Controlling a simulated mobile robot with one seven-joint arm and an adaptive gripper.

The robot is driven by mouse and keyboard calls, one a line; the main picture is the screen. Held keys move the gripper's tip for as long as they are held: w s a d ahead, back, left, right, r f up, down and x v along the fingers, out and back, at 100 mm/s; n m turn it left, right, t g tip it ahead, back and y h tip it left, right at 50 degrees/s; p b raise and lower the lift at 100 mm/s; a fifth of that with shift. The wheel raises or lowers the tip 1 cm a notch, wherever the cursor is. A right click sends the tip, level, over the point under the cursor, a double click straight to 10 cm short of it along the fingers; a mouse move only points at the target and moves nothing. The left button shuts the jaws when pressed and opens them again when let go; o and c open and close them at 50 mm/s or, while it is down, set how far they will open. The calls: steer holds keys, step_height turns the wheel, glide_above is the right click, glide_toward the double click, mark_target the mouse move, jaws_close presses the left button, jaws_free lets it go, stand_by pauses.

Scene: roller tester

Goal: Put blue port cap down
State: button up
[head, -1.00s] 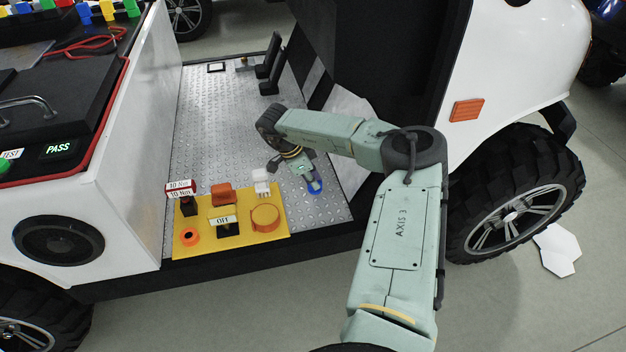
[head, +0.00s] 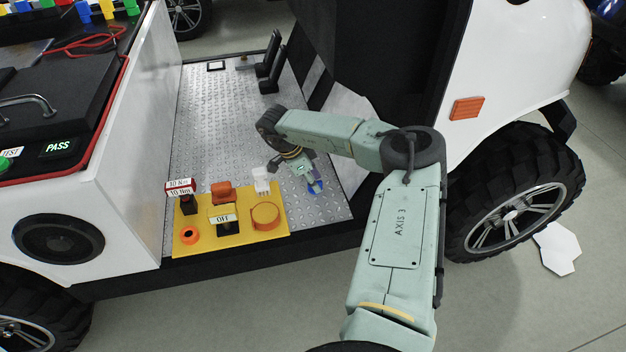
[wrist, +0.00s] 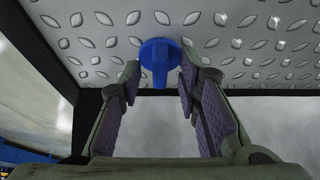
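The blue port cap (head: 318,187) rests on the grey diamond-plate floor (head: 230,130) of the cart, near its front right part. In the wrist view the blue cap (wrist: 160,52) shows as a round disc with a narrow raised grip facing me, close to the plate's dark edge. My gripper (head: 312,183) points down at the cap. In the wrist view my gripper's two fingers (wrist: 160,80) stand on either side of the cap's grip, with a gap on each side. The gripper is open. In the head view a finger partly covers the cap.
A yellow board (head: 190,246) with an orange ring, an OFF switch, a round orange cap and a white connector lies left of my gripper. Black pedals (head: 268,62) stand at the back. The dark sill (head: 300,243) edges the floor in front. Bare plate lies behind the board.

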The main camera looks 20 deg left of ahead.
steer(key=v, duration=1.2)
steer(key=shift+r, duration=0.2)
steer(key=shift+w, duration=0.1)
